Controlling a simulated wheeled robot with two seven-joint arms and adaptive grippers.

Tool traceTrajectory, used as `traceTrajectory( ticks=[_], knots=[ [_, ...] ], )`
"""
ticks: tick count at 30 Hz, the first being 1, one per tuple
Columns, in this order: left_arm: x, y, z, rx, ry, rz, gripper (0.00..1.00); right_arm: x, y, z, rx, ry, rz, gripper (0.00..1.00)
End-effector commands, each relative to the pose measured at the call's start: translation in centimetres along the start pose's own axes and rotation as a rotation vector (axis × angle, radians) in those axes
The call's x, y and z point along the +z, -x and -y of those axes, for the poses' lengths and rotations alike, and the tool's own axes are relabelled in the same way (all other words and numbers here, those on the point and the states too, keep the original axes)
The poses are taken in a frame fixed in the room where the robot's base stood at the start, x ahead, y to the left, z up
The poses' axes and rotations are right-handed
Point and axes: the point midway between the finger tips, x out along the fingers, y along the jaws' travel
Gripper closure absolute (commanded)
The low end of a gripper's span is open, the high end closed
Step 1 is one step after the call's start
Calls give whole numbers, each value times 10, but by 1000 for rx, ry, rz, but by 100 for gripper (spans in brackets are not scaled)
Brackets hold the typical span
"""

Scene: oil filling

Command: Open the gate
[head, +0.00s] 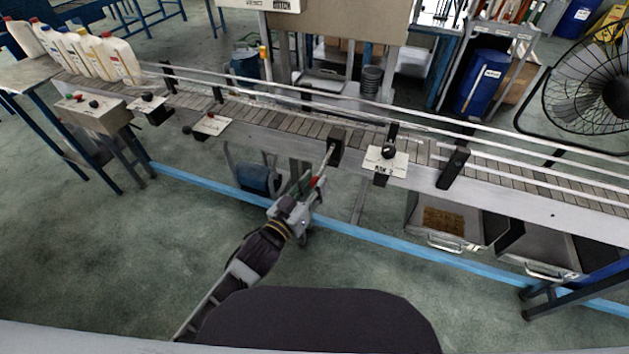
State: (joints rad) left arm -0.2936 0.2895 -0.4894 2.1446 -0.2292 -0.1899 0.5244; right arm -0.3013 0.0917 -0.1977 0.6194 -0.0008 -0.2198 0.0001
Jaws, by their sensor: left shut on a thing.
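A long slatted conveyor (285,122) crosses the view, with rails along it and black brackets on its side. At its near side, a thin pale handle (330,154), seemingly the gate's, slants down from a black block (337,143). My left gripper (322,172) reaches up from below and is shut on the lower end of this handle. Red and green parts show at the gripper. The fingertips are small, so the exact contact is hard to see. Which part of the conveyor is the gate panel cannot be told clearly. My right gripper is out of view.
A white control box with a black knob (387,162) sits just right of the handle. More control boxes (211,125) line the conveyor to the left. Several white bottles (120,58) stand at its far left end. A blue floor rail (350,232) runs below; the floor in front is clear.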

Motion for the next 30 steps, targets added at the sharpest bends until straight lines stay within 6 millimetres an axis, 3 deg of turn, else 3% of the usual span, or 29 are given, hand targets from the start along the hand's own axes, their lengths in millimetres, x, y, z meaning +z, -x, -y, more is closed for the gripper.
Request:
traceTrajectory(
  ticks=[7, 8, 12, 30],
  knots=[
    [-1, 0, 0, 1, 0, -3, 100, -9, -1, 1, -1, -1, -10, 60],
    [-1, 0, 0, 1, 0, -3, 66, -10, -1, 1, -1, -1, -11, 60],
    [-1, 0, 0, 1, 0, -3, 48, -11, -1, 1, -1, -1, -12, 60],
    [-1, 6, 0, 0, 0, -3, 48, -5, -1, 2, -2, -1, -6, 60]
  ],
)
